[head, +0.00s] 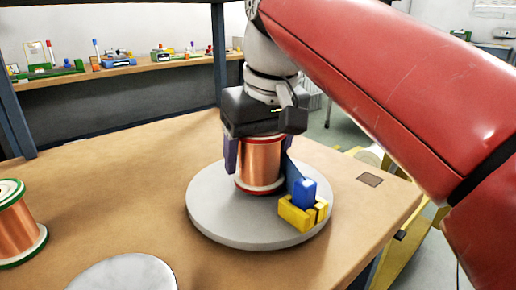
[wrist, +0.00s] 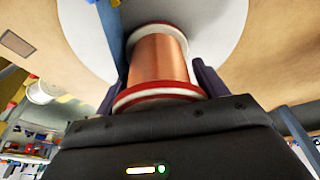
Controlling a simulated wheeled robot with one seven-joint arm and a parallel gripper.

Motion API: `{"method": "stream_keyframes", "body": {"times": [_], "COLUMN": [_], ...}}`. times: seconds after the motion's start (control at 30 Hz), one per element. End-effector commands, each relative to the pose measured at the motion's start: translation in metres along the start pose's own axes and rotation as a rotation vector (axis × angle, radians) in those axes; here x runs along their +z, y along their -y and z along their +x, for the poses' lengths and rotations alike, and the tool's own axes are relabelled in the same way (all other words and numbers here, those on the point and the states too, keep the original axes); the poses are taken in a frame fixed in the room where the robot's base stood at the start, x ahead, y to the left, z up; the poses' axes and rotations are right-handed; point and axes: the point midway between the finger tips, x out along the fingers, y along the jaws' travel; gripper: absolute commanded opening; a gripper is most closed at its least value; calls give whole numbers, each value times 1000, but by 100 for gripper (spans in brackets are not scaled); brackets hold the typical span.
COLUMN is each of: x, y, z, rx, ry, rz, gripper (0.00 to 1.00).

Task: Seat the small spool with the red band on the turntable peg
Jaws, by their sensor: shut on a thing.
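The copper-wound spool with red-banded flanges (head: 260,165) stands upright between the fingers of my gripper (head: 259,155), which is shut on it. In the wrist view the spool (wrist: 158,62) sits between the two purple fingers of my gripper (wrist: 157,85). It is over the middle of the grey round turntable (head: 215,215), which also shows in the wrist view (wrist: 222,30). The peg is not visible, hidden by the spool. I cannot tell whether the lower flange touches the turntable.
A yellow block with a blue piece (head: 304,205) and a thin blue upright plate (head: 291,177) stand close on the spool's right. A green-flanged copper spool (head: 16,232) stands at left. A pale round disc (head: 125,273) is at the front. A shelf (head: 130,70) runs behind.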

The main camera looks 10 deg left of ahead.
Motion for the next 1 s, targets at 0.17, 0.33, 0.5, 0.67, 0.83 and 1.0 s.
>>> {"method": "stream_keyframes", "body": {"times": [0.17,0.33,0.5,0.67,0.83,1.0], "x": [1,3,3,3,3,2], "y": [0,0,0,0,0,0], "z": [4,8,10,10,10,5], "rx": [0,0,0,0,0,0], "ry": [-2,-2,-2,-1,-1,0], "rz": [0,0,0,0,0,0], "gripper": [34,34,77,97,97,97]}}
